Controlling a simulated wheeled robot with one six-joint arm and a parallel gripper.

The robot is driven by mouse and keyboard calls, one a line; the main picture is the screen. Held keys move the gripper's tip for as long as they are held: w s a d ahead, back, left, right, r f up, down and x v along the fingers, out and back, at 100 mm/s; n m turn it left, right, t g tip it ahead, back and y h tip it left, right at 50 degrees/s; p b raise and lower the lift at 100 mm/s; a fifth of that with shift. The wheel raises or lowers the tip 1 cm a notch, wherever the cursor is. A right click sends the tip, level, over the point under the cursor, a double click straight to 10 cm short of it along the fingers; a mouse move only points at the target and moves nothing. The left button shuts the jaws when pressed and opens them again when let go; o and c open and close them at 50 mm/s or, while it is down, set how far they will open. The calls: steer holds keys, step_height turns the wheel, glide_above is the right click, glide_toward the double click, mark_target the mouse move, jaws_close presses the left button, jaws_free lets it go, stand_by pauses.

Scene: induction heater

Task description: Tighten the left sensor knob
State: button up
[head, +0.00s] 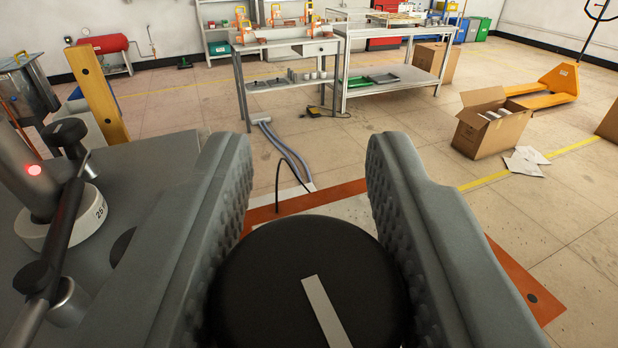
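A large round black knob (300,270) with a pale line on its face fills the bottom middle of the head view. My gripper (305,190) has its two grey ridged fingers on either side of this knob, wide apart. The knob spans nearly the whole gap, and its lower edge is cut off by the picture. I cannot tell whether the pads press on it or stand just clear. Another black knob (66,134) tops a grey fitting at the left. Which one counts as the left sensor knob is not marked in view.
A grey machine top (150,190) lies at the left, with a red light (34,170) and a white numbered collar (62,226). Beyond are a metal workbench (285,60), an open cardboard box (490,124) and a yellow pallet truck (545,88). Floor between is mostly clear.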

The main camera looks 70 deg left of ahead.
steer(key=c, duration=0.3)
steer(key=shift+c, duration=0.2)
steer(key=shift+m+t, duration=0.3)
steer(key=shift+t, duration=0.1)
steer(key=shift+w+m+t+h, duration=0.1)
steer(key=shift+m+t+h, duration=0.75)
steer(key=shift+t, duration=0.35)
steer(key=shift+w+d+m+t+h, duration=0.15)
steer(key=shift+m+t+h, duration=0.75)
steer(key=shift+t, duration=0.1)
steer(key=shift+w+d+m+t+h, duration=0.1)
steer(key=shift+m+t+h, duration=0.75)
steer(key=shift+t, duration=0.15)
steer(key=shift+h, duration=0.3)
steer(key=o, duration=0.9)
